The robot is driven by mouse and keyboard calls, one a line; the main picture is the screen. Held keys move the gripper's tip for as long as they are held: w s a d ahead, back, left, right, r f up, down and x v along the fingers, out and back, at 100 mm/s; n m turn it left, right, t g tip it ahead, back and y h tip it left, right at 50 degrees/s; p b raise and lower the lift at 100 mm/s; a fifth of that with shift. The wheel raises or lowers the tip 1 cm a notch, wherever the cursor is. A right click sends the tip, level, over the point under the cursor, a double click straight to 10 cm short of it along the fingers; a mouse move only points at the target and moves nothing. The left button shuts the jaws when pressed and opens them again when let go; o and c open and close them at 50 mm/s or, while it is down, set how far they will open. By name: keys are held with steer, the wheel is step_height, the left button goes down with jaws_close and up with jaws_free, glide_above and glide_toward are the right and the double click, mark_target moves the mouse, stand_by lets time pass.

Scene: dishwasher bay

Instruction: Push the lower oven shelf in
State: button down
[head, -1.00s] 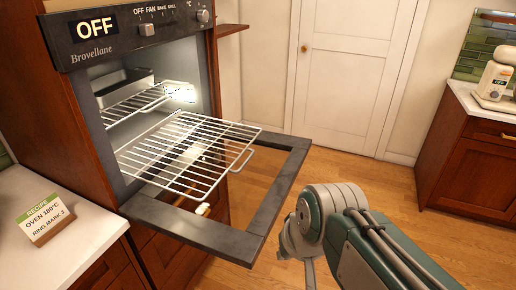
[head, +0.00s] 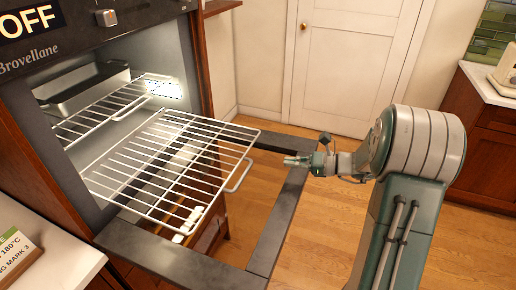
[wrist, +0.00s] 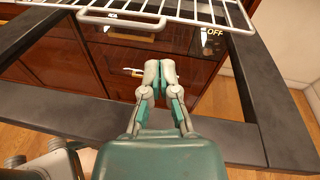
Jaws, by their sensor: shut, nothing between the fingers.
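The lower oven shelf (head: 165,165) is a white wire rack. It sticks well out of the oven (head: 100,110) over the lowered door (head: 275,225), with a loop handle (head: 240,177) at its front edge. The rack's front and its handle (wrist: 120,19) also show at the top of the wrist view. My gripper (head: 290,160) is shut and empty, just right of the rack's front edge and apart from it in the picture. In the wrist view my gripper's fingertips (wrist: 159,72) meet below the handle.
An upper rack (head: 110,110) inside the oven bears a dark metal tin (head: 85,88). A counter with a recipe card (head: 15,255) is at left. A white door (head: 350,60) stands behind.

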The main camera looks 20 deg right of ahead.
mark_target(251, 147)
steer(key=d+m+t, duration=0.1)
steer(key=w+d+f+m+t, duration=0.1)
steer(key=d, duration=0.1)
steer(key=w+d+f+m, duration=0.1)
steer(key=shift+d+f+t, duration=0.1)
steer(key=shift+d+t, duration=0.2)
steer(key=shift+t, duration=0.1)
steer(key=x, duration=1.4)
steer(key=shift+a, duration=0.1)
